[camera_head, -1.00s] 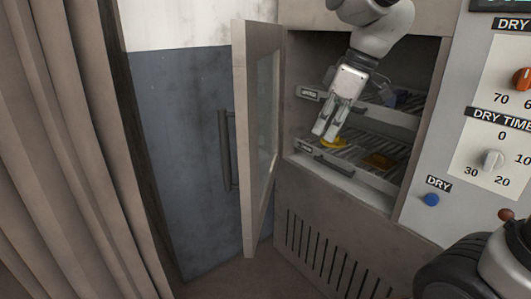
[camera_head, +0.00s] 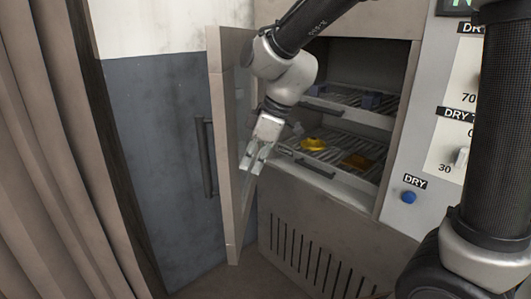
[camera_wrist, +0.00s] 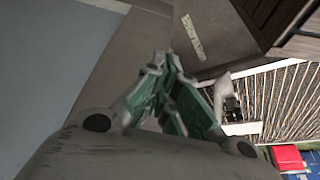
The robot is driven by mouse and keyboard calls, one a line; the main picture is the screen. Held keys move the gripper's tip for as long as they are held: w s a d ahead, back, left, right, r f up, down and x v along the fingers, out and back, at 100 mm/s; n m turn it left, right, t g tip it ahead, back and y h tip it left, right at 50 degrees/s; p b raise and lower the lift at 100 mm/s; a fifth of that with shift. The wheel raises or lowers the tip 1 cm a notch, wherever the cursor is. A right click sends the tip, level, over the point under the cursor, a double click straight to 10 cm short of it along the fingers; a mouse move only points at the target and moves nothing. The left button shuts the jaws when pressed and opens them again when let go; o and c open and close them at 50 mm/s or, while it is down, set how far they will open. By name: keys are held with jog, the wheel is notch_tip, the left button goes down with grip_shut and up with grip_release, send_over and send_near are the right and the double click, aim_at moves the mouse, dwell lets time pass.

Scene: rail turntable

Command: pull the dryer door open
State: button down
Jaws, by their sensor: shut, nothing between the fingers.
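The dryer door (camera_head: 224,130) stands wide open, swung out to the left of the dryer opening. Its dark bar handle (camera_head: 206,157) is on the outer face, on the left. My gripper (camera_head: 250,168) is shut and empty, pointing down just at the inner side of the door, in front of the opening's left edge. I cannot tell whether it touches the door. In the wrist view my gripper (camera_wrist: 172,65) has its fingers close together with nothing between them.
Inside the dryer are wire racks with a yellow piece (camera_head: 313,144), an orange-brown piece (camera_head: 357,161) and a blue piece (camera_head: 370,98). The control panel with a blue DRY button (camera_head: 409,196) is at right. A curtain (camera_head: 50,150) hangs at far left.

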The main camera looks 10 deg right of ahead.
jog(key=shift+w+a, duration=0.25)
jog(key=shift+a, duration=0.6)
